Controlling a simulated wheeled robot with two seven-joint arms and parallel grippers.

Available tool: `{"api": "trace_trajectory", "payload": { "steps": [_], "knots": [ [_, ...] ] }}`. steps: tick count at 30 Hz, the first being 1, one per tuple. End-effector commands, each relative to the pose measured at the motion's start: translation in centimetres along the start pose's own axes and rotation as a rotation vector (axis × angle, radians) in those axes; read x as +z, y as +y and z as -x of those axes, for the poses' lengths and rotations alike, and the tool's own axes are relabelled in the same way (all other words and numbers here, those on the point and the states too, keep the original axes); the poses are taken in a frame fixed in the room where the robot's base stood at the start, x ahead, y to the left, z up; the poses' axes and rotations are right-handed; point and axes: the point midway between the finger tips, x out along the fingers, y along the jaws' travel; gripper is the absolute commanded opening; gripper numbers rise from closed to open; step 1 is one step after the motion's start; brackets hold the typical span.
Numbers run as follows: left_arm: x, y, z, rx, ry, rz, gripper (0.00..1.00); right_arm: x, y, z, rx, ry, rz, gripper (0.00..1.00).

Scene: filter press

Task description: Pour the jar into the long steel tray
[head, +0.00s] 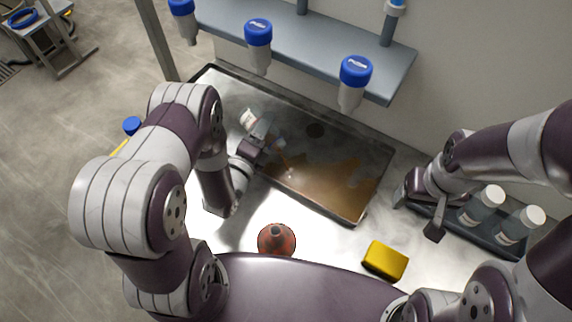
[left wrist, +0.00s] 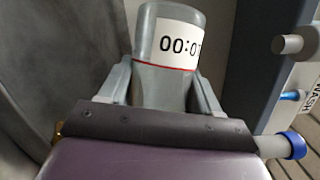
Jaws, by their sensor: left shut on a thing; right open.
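The jar (head: 250,118) is tilted over the long steel tray (head: 228,98). My left gripper (head: 265,138) is shut on it. In the left wrist view the jar (left wrist: 168,45) sits between the two fingers, with a white label and a red line. Brown liquid (head: 335,175) lies across the right part of the tray, and a brownish streak shows near the jar's mouth. The mouth itself is hard to make out. My right gripper (head: 415,212) is open and empty, right of the tray beside a dark rack.
The dark rack (head: 455,228) holds two white-capped jars (head: 482,205). A yellow sponge (head: 385,260) and a reddish-brown funnel-like object (head: 277,240) lie in front of the tray. Blue-capped bottles (head: 355,75) hang along a grey shelf (head: 300,38) behind it.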

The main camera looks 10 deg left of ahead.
Motion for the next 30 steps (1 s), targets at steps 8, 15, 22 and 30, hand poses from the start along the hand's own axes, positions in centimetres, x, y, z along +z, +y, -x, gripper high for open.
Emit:
{"api": "trace_trajectory", "payload": {
  "steps": [8,15,22,30],
  "knots": [
    [-0.1,-0.2,0.0,-0.013,-0.004,-0.030,0.29,0.0,0.0,-0.2,0.000,0.000,0.000,0.72],
    [-0.2,-0.5,0.2,-0.038,-0.013,-0.092,0.29,0.1,0.0,-0.6,0.000,0.000,0.000,0.72],
    [-0.6,-1.1,0.4,-0.088,-0.030,-0.212,0.29,0.2,0.0,-1.4,0.000,0.000,0.000,0.72],
    [-1.4,-1.1,0.7,-0.146,-0.050,-0.354,0.29,0.4,0.0,-3.0,0.000,0.000,0.000,0.72]
  ]
}}
